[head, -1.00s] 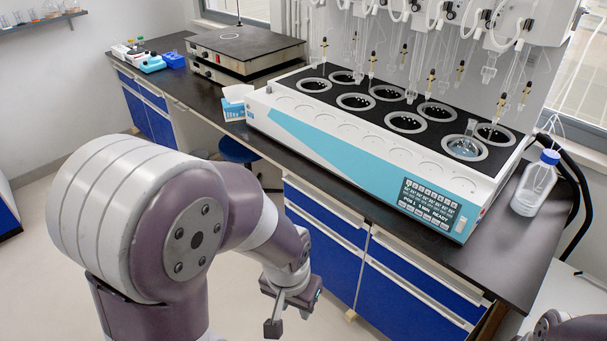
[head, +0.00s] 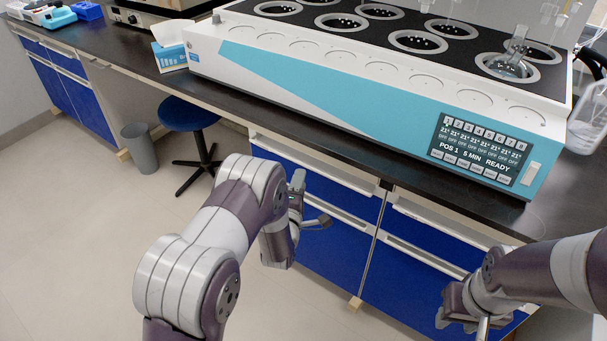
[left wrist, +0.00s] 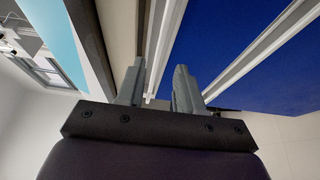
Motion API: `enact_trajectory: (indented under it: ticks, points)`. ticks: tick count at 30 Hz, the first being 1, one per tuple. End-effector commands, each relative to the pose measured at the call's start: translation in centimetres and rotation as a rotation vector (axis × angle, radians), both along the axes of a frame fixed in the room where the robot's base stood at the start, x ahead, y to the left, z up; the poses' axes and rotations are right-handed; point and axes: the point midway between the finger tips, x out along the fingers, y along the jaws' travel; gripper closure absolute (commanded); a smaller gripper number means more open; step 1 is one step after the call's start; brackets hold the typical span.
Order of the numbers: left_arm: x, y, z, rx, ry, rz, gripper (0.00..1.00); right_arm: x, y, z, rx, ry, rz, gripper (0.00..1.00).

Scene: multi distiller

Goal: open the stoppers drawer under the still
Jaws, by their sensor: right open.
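The still (head: 330,90) is a long white and teal unit on the dark counter, its display reading "POS 1 5 MIN READY". Below are blue drawers with pale handle rails: a left upper drawer (head: 345,201) and a right upper drawer (head: 415,232). All look closed; I can read no stoppers label. My left gripper (head: 311,203) is in front of the left upper drawer. In the left wrist view its fingers (left wrist: 157,88) are apart, with a pale rail (left wrist: 165,45) beyond; I cannot tell if they straddle it. My right gripper (head: 465,318) is low before the right drawers, open, its fingers partly hidden.
A blue stool (head: 188,113) and a grey bin (head: 140,148) stand on the floor at the left. A tissue box (head: 171,56) and a plastic bottle (head: 588,125) sit on the counter. A glass flask (head: 512,62) stands in a still well. Floor is free at lower left.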

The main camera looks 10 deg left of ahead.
Motion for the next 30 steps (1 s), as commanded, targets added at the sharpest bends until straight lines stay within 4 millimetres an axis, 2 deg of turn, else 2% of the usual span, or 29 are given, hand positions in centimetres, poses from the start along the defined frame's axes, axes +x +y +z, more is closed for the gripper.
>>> enact_trajectory:
  ticks: [3,6,10,17,18,20,21,30]
  points:
    - [2.7,0.1,-0.2,0.000,-0.003,0.000,0.64,0.0,0.0,-0.7,0.000,0.000,0.000,0.57]
    - [4.4,0.2,-0.1,0.000,-0.002,-0.001,0.64,0.0,0.0,-1.0,0.000,0.000,0.000,0.57]
    - [5.5,0.2,0.0,0.001,0.000,-0.001,0.64,0.0,0.0,-1.1,0.000,0.000,0.000,0.57]
    - [5.7,0.2,0.0,0.002,0.002,-0.001,0.64,0.0,0.0,-1.1,0.000,0.000,0.000,0.57]
    - [5.7,0.2,0.0,0.002,0.002,-0.001,0.67,0.0,0.0,-1.1,0.000,0.000,0.000,0.57]
    - [5.7,0.2,0.0,0.002,0.002,-0.001,0.87,0.0,0.0,-1.1,0.000,0.000,0.000,0.57]
    - [5.7,0.2,0.0,0.002,0.002,-0.001,1.00,0.0,0.0,-1.1,0.000,0.000,0.000,0.57]
    - [5.6,0.2,0.0,0.002,0.002,-0.001,1.00,0.0,0.0,-1.1,0.000,0.000,0.000,0.57]
